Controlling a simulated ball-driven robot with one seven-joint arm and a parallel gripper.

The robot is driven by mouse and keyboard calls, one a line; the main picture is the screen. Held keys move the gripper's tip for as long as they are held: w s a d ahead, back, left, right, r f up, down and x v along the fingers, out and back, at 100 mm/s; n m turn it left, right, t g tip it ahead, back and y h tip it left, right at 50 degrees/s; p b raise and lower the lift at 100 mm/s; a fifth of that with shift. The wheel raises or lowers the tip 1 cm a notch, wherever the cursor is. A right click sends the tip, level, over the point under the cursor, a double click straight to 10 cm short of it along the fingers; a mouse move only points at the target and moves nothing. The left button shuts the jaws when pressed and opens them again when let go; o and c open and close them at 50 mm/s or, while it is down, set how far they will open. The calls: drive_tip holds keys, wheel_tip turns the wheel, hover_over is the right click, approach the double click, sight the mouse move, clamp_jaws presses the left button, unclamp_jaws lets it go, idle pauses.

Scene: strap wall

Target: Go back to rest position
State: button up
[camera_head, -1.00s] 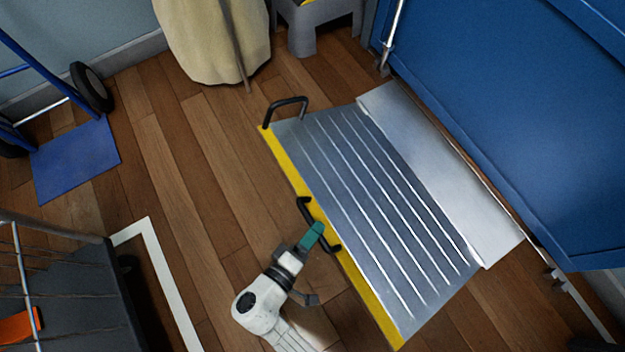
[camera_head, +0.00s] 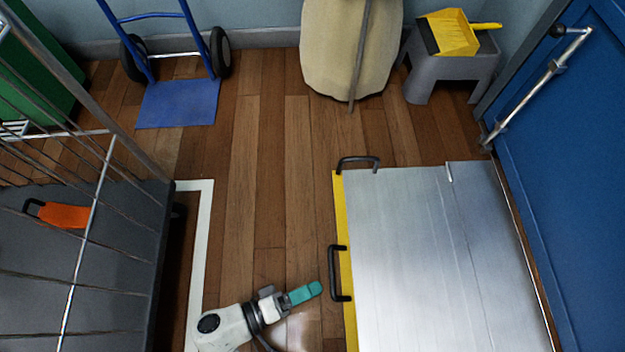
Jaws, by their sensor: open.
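My gripper (camera_head: 306,292) is at the bottom centre, at the end of my white arm. Its teal fingers point right, toward a black handle (camera_head: 334,273) on the yellow edge of a metal ramp (camera_head: 430,250). A small gap shows between the fingertips and that handle. My gripper is open and holds nothing that I can see. The ramp lies flat on the wooden floor, with a second black handle (camera_head: 357,163) at its far left corner.
A blue hand truck (camera_head: 178,100), a beige sack (camera_head: 350,50) and a grey step stool (camera_head: 450,72) with a yellow dustpan (camera_head: 452,32) line the back. A blue door (camera_head: 570,150) is at right.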

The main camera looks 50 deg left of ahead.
idle(0.5)
drive_tip(key=w+d+r+m+g+h+p, duration=0.1)
drive_tip(key=w+d+m+g+h+p, duration=0.3)
drive_tip(key=d+m+g, duration=0.8)
drive_tip(key=s+d+r+m+g+y+p, duration=0.15)
drive_tip(key=d+r+y, duration=0.35)
drive_tip(key=d, duration=0.8)
drive_tip(key=d+r+m+g+y+p, duration=0.1)
drive_tip(key=d+r+m+y, duration=0.1)
drive_tip(key=d+r, duration=0.8)
wheel_tip(320, 180, up, 35)
drive_tip(key=d+p, duration=0.1)
drive_tip(key=p, duration=3.6)
drive_tip(key=shift+w+d+n, duration=0.15)
drive_tip(key=shift+d+n, duration=0.15)
drive_tip(key=shift+n, duration=0.05)
